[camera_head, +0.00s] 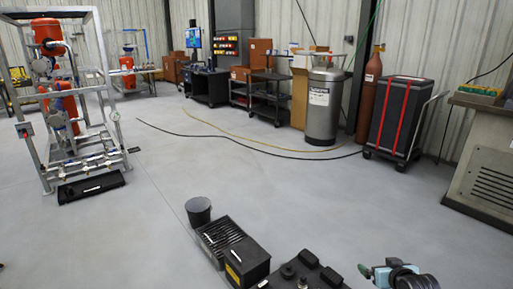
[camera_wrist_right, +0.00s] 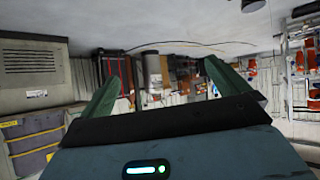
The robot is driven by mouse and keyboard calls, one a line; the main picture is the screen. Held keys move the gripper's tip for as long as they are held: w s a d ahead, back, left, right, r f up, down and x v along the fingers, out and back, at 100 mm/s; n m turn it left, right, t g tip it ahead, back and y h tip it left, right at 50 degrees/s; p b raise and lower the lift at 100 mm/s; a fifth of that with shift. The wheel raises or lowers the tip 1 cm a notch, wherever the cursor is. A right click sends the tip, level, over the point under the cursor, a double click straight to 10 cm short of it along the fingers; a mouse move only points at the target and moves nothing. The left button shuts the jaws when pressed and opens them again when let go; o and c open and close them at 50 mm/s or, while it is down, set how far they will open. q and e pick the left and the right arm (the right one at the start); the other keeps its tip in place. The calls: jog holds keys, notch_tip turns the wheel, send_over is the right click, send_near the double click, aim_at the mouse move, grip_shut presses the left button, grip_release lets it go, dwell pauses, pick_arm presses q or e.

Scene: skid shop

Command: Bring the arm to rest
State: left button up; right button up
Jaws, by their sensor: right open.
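My right arm shows at the bottom edge of the head view, right of the middle, with the teal and black right gripper (camera_head: 378,272) partly cut off by the edge. In the right wrist view the two green fingers of this gripper (camera_wrist_right: 162,73) stand wide apart. Nothing is between them, only the distant room, which appears upside down. The gripper touches nothing that I can see. My left gripper and left arm are not in view.
A black bucket (camera_head: 198,211) and a slotted black tray (camera_head: 222,233) are at lower centre. A steel frame with red vessels (camera_head: 62,108) stands left. A metal cylinder (camera_head: 325,105), a black case (camera_head: 396,118) and a grey cabinet (camera_head: 484,168) stand right. Hoses cross the otherwise clear middle floor.

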notch_tip(320, 180, up, 7)
jog(key=w+d+n+t+h, duration=0.1)
jog(key=w+n+t, duration=0.2)
jog(key=t, duration=0.1)
jog(key=s+a+f+g+y, duration=0.1)
jog(key=s+a+f, duration=0.4)
jog(key=s+f, duration=0.35)
jog(key=s+a+f+g+y, duration=0.1)
jog(key=s+a+f+g, duration=0.1)
jog(key=s+a+f, duration=0.5)
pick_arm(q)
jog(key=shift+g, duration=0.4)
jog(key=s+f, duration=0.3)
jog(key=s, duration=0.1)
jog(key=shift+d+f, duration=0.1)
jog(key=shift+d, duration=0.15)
pick_arm(e)
jog(key=s+a+f+g, duration=0.1)
jog(key=s+a, duration=0.1)
jog(key=s, duration=0.8)
jog(key=s+a+f+g+y, duration=0.1)
jog(key=s+a+f, duration=0.1)
jog(key=s, duration=0.8)
jog(key=s+a+f+m+g, duration=0.1)
jog(key=s+a+f, duration=0.1)
jog(key=s, duration=0.8)
jog(key=shift+s+a+f+y, duration=0.15)
jog(key=shift+a+f+y, duration=0.1)
jog(key=shift+y, duration=0.05)
